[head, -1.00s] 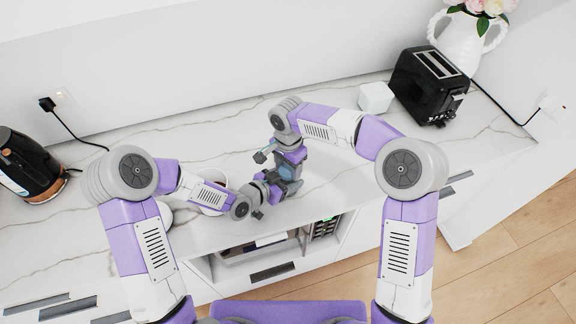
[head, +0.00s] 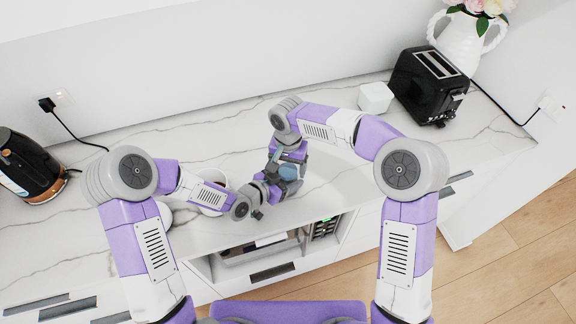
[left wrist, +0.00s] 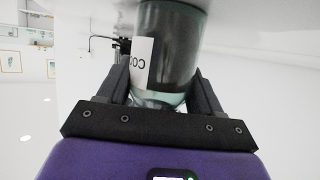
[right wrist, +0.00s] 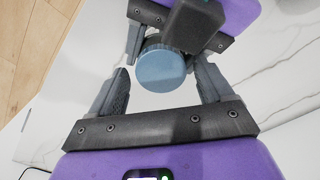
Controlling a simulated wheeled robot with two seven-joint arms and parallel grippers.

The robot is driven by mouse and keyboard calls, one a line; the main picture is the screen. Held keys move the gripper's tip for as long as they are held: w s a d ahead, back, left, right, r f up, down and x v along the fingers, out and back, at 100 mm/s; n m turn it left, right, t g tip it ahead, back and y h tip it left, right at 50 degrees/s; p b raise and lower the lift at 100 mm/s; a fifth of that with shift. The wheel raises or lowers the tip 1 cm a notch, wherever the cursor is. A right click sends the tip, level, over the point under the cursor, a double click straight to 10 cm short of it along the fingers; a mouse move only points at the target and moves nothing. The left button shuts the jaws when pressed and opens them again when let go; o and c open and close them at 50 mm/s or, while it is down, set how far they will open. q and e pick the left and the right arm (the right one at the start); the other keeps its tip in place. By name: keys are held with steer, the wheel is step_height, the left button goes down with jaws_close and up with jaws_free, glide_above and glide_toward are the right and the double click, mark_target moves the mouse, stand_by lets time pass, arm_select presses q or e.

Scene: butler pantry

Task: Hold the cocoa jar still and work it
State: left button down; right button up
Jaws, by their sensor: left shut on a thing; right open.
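The cocoa jar (left wrist: 180,48) is dark glass with a white label, partly readable, in the left wrist view. My left gripper (left wrist: 162,82) is shut on its body, one finger on each side. In the right wrist view the jar's round blue lid (right wrist: 161,70) faces the camera, and its body is mostly hidden below the lid. My right gripper (right wrist: 160,84) is open, its fingers on either side of the lid with gaps visible. In the head view the jar is mostly hidden among my wrists, above the counter's front part.
On the marble counter (head: 120,180) a white cup (head: 213,197) stands close to my left forearm. A black kettle (head: 28,165) is at far left. The back middle is clear.

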steer(key=shift+r, duration=2.25)
steer(key=shift+c, duration=0.2)
steer(key=m, duration=0.1)
steer(key=r+m, duration=0.1)
steer(key=shift+a+r+m, duration=0.1)
steer(key=shift+r+m, duration=0.15)
steer(key=shift+m, duration=0.15)
steer(key=r+m, duration=0.1)
steer(key=m, duration=0.2)
steer(key=shift+r+m, duration=0.35)
steer(key=shift+m, duration=0.05)
steer(key=shift+f, duration=3.9)
steer(key=shift+c, duration=0.5)
steer(key=c, duration=1)
steer(key=n, duration=0.6)
steer(key=shift+n, duration=0.3)
